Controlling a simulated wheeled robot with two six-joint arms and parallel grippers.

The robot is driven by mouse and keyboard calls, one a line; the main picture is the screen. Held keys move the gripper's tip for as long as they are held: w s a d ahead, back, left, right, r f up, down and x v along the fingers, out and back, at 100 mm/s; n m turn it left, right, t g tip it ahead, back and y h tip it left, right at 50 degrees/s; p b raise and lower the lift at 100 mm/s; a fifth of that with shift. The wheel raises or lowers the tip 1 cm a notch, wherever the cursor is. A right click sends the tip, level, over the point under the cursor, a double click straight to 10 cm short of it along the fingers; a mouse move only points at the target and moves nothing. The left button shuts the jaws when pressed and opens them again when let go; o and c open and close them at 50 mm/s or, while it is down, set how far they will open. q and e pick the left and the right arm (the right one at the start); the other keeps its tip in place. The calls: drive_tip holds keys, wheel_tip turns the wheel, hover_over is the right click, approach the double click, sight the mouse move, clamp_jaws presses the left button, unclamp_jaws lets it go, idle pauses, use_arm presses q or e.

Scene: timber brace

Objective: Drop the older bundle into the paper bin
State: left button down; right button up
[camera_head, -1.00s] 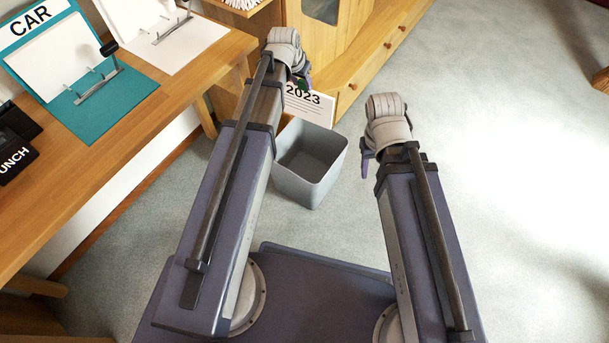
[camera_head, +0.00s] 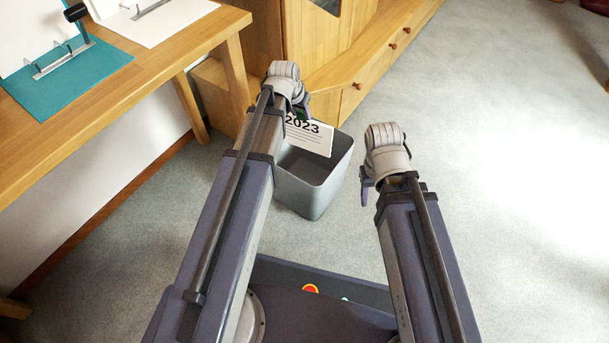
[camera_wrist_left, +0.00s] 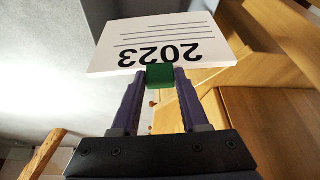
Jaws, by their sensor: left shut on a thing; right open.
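The 2023 bundle (camera_head: 310,136) is a white sheet stack with black print and a green clip, and it also shows in the left wrist view (camera_wrist_left: 165,38). My left gripper (camera_head: 298,110) is shut on its green clip (camera_wrist_left: 160,75). The bundle hangs over the back left part of the grey paper bin (camera_head: 308,193) in the head view. The bin stands on the floor and its visible inside looks empty. My right gripper (camera_head: 366,184) is open and empty, right of the bin. No second bundle is seen in the grippers.
A wooden desk (camera_head: 120,90) with a teal board (camera_head: 70,85) and a white board (camera_head: 165,25) is at the left. A wooden cabinet (camera_head: 365,68) stands behind the bin. The carpet (camera_head: 480,150) at the right is clear.

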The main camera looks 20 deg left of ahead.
use_arm(q)
drive_tip(key=shift+f, duration=0.1)
wheel_tip(320, 180, down, 6)
drive_tip(key=b, duration=0.6)
drive_tip(key=shift+c, duration=1.7)
unclamp_jaws()
drive_tip(key=p, duration=0.7)
approach(302, 128)
drive_tip(key=shift+f, duration=0.1)
